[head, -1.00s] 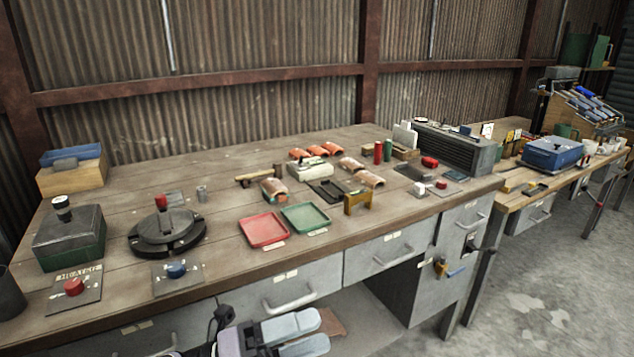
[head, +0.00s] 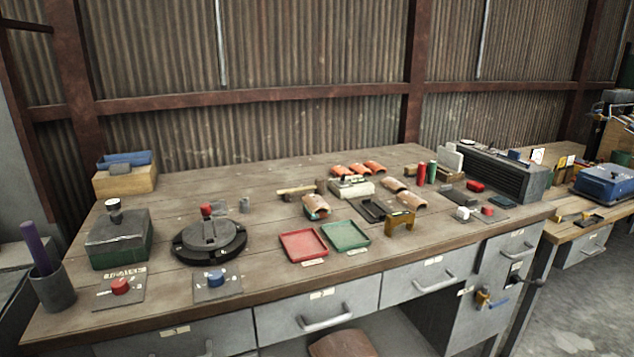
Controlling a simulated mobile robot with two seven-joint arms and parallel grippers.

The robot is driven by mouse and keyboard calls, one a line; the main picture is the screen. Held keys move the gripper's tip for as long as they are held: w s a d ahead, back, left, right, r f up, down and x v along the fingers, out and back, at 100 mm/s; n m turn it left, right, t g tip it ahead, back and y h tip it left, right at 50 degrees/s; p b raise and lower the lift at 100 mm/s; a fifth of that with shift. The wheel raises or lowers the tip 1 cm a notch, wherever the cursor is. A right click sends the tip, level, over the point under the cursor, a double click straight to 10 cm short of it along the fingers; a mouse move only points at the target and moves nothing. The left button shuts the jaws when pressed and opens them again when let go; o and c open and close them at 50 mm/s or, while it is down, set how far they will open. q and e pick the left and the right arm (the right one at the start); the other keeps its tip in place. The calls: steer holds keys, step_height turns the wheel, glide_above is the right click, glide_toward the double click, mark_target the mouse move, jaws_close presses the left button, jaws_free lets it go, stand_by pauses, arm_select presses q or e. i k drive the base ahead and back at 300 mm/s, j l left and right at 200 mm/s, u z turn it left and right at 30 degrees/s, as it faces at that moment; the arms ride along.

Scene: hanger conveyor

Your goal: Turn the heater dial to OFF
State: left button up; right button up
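A red dial (head: 121,286) sits on a small grey plate at the front left of the workbench. The label behind it reads HEATER in the earlier frame and is too small to read clearly now. Its pointer setting cannot be made out. A green and dark box (head: 119,238) with a black and white knob on top stands just behind the plate. A blue dial (head: 212,279) on a similar plate is to its right. Neither of my grippers is in view.
A dark cup (head: 52,288) holding a purple rod stands left of the red dial. A round black fixture (head: 209,242) with a red knob is behind the blue dial. Red (head: 303,245) and green (head: 345,236) trays lie further right. The bench front between them is clear.

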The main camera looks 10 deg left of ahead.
mark_target(120, 285)
steer(key=u, duration=1.3)
